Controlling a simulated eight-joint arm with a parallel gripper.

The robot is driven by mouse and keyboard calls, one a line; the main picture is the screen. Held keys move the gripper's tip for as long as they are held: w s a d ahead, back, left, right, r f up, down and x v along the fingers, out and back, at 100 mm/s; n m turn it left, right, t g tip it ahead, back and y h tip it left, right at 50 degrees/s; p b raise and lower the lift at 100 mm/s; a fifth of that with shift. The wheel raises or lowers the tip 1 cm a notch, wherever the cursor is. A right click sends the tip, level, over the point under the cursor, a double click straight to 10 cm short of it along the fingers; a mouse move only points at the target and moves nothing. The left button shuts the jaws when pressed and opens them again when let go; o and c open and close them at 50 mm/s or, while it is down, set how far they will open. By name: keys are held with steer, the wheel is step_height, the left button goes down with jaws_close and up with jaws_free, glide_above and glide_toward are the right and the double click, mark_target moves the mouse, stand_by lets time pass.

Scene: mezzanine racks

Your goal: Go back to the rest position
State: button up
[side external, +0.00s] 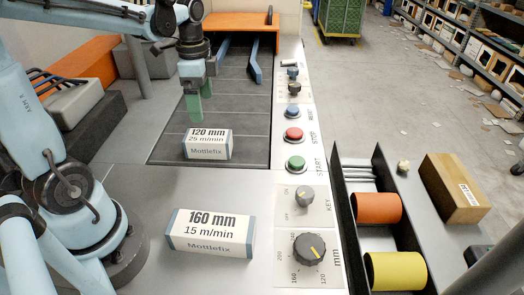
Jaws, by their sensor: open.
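My gripper (198,103) hangs with its greenish fingers pointing down over the dark slatted bed of the machine (235,95). It is open, with nothing visible between the fingers. A white box marked "120 mm, 25 m/min, Mottlefix" (207,144) sits on the bed just below and in front of the fingers, apart from them. A second white box marked "160 mm, 15 m/min, Mottlefix" (211,231) rests on the grey surface nearer the camera.
A panel with green START (296,163) and red STOP (293,134) buttons and a large dark mm knob (309,249) runs along the right.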

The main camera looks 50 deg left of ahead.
steer(key=s+d+n+t, duration=0.2)
steer(key=d+n+t, duration=0.5)
steer(key=d, duration=0.5)
steer(key=shift+s+r+n, duration=0.3)
steer(key=shift+s+n, duration=0.05)
steer(key=shift+n, duration=0.65)
